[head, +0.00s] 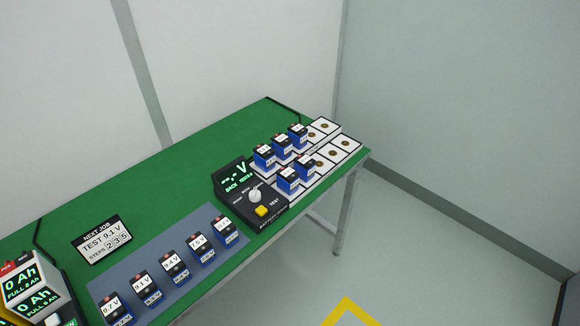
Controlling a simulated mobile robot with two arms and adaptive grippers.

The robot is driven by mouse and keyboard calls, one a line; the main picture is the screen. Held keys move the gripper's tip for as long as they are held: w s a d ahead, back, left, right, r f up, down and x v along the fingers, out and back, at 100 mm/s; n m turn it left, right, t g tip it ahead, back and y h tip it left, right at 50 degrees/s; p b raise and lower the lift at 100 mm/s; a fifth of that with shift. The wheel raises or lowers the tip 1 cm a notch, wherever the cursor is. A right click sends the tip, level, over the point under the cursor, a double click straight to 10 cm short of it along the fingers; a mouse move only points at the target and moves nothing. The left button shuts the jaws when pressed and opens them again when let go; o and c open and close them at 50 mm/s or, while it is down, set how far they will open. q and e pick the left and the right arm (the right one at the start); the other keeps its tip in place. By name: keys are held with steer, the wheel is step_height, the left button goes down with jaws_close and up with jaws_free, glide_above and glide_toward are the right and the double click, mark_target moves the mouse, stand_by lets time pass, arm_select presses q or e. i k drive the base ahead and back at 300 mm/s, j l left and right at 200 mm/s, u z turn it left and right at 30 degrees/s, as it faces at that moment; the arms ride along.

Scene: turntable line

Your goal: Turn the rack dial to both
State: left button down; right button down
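The rack dial, a white knob (254,194), sits on the black rack tester (236,207) on the green table. The knob has small labels around it, too small to read for sure. The tester's display (236,178) shows "-.- V" with "BACK" and another word under it. A yellow button (262,211) is beside the knob, next to the word TEST. The white rack (345,147) behind the tester has two rows of slots; several blue batteries (264,156) stand in the slots nearer the tester. Neither of my grippers shows in the head view.
A blue-grey mat (190,233) at the table's front holds several labelled batteries (174,267). A sign (101,239) reads NEXT JOB, TEST 9.1 V, STEPS 2 3 5. A device with "0 Ah" displays (24,284) stands at the left.

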mark_target(255, 196)
steer(key=k+l+z, duration=0.15)
steer(key=z, duration=0.2)
steer(key=k+l+z, duration=0.35)
steer(key=j, duration=0.1)
